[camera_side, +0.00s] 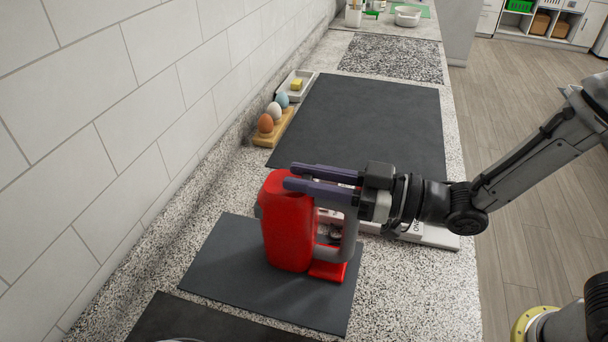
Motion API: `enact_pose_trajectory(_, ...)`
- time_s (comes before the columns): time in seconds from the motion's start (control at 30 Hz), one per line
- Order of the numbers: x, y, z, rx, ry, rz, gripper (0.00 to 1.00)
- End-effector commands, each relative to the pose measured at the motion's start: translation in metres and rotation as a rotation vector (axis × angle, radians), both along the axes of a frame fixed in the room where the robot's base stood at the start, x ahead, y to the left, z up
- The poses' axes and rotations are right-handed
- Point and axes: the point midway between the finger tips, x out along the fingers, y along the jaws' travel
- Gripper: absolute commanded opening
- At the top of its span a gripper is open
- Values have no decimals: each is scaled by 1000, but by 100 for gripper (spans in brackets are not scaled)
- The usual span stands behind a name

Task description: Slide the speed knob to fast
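A red appliance (287,238) stands upright on a dark grey mat (229,267). A grey curved part (347,243) and a flat red foot (327,271) are on its right side. I cannot make out the speed knob. My gripper (289,176) reaches in from the right with two purple fingers side by side at the appliance's top. The near fingertip overlaps the red top in this view. I cannot tell whether it touches, or how wide the gap between the fingers is. The fingers and wrist hide part of the appliance's upper right side.
A wooden holder (259,142) with several eggs and a white dish (306,87) with a yellow block stand along the tiled wall. A large dark mat (365,112) lies clear behind. A white, lettered flat object (440,236) lies by the counter's right edge, under my wrist.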

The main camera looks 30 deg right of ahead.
Motion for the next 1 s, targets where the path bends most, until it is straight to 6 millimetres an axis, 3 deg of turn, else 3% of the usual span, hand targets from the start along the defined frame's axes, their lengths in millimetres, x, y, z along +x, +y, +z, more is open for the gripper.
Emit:
enact_pose_trajectory(0.03, 0, 0, -1, -1, 1, 1, 35)
enact_pose_trajectory(0.17, 0, 0, -1, -1, 1, 0, 57)
enact_pose_trajectory(0.67, -3, -3, 0, -1, 1, -1, 57)
enact_pose_trajectory(1.0, -44, -46, 1, 0, -1, -4, 57)
